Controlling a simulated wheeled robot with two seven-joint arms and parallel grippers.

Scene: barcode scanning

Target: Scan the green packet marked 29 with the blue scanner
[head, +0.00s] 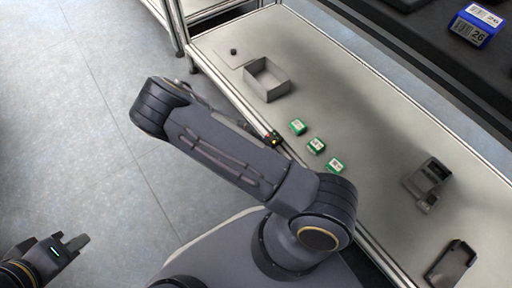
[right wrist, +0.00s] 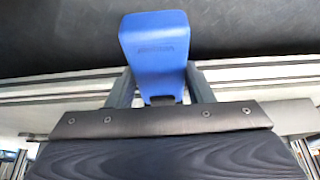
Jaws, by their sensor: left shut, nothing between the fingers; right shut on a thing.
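Three small green packets with white labels lie in a slanting row on the pale table: a far one (head: 297,126), a middle one (head: 316,145) and a near one (head: 335,166). Their numbers are too small to read. In the right wrist view my right gripper (right wrist: 160,84) is shut on the blue scanner (right wrist: 154,40), which sticks out beyond the fingers. Neither that gripper nor the scanner can be made out in the head view. My left gripper (head: 78,243) is shut and empty, low at the left over the floor, well away from the packets.
An open grey box (head: 266,80) stands farther back on the table (head: 385,130). A grey stand (head: 428,183) and a dark holder (head: 452,262) are at the right. A blue box marked 26 (head: 478,25) sits on a dark upper surface. My arm link covers the table's near edge.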

